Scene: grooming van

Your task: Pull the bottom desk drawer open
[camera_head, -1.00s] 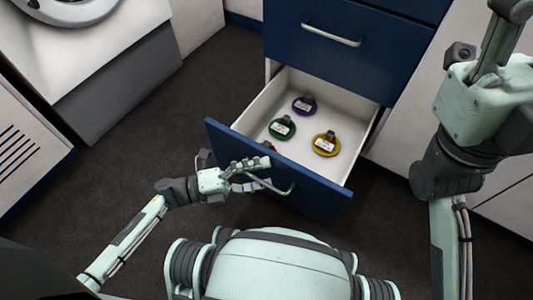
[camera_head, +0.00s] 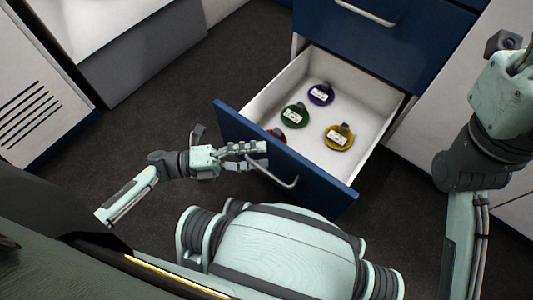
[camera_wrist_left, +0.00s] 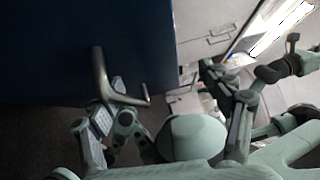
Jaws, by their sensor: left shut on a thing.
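The bottom desk drawer (camera_head: 330,183), with a dark blue front and white inside, stands well out from its cabinet in the head view. Its metal bar handle (camera_head: 285,183) is on the front; the handle also shows in the left wrist view (camera_wrist_left: 104,80). My left gripper (camera_head: 258,155) is shut on the handle near its left end, and its fingers partly hide the bar. Inside the drawer lie a purple disc (camera_head: 321,94), a green disc (camera_head: 294,115), a yellow disc (camera_head: 339,138) and a red one (camera_head: 279,134), partly hidden by the drawer front. My right gripper is not in view.
The blue drawer above (camera_head: 385,45) is shut, with its own handle (camera_head: 365,13). White cabinets stand at the left (camera_head: 35,95) and right (camera_head: 425,125). Dark floor (camera_head: 165,110) is clear left of the drawer. My body is close in front of the drawer.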

